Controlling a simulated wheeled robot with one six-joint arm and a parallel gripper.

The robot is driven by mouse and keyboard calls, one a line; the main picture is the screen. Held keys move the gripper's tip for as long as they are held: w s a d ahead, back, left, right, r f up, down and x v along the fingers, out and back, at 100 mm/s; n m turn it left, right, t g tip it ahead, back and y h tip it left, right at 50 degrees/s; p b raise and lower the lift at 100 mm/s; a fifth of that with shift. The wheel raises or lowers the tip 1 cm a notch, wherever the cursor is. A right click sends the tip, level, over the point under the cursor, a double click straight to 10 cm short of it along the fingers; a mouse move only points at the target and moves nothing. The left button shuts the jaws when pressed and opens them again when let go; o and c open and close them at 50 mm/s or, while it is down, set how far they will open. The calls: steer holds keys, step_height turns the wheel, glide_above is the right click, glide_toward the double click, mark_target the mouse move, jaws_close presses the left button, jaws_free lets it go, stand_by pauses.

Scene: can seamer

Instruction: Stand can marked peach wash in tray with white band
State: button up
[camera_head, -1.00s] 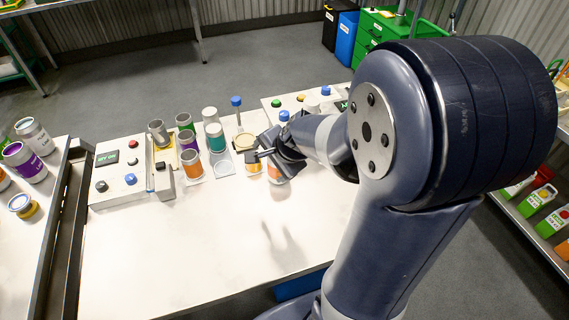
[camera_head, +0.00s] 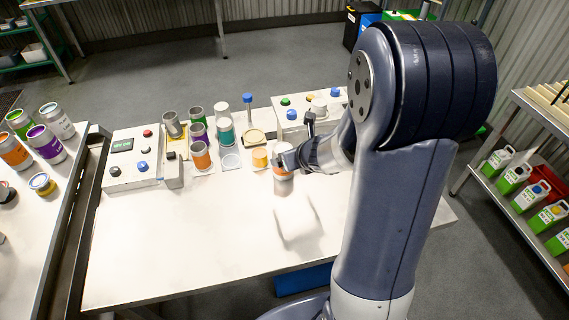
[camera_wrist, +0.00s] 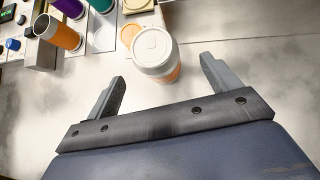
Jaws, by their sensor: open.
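A white-lidded can with a peach-orange band (camera_head: 283,174) stands at the right end of the cans on the white table. It also shows in the wrist view (camera_wrist: 155,52), upright, its lid plain; I cannot read its marking. My gripper (camera_head: 284,158) is at this can in the head view and partly covers it. In the wrist view my gripper (camera_wrist: 162,72) is open and empty, its two fingers spread on either side of the can's lower part, with the can just ahead and nearer the left finger. I cannot make out a tray with a white band.
Orange (camera_head: 200,157), teal (camera_head: 225,133), purple and green cans stand left of my gripper, near a small orange-topped piece (camera_head: 260,157). Control boxes (camera_head: 133,158) flank them. Several more cans stand on the left table (camera_head: 62,240). Jugs (camera_head: 513,178) fill a right shelf. The front table is clear.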

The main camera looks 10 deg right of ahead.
steer(key=x, duration=0.4)
steer(key=b+x, duration=0.1)
steer(key=x, duration=0.3)
steer(key=shift+w+a, duration=0.3)
steer(key=shift+w, duration=0.15)
steer(key=shift+r, duration=0.1)
steer(key=shift+c, duration=0.5)
steer(key=c, duration=1.2)
steer(key=shift+r, duration=0.1)
steer(key=shift+c, duration=0.5)
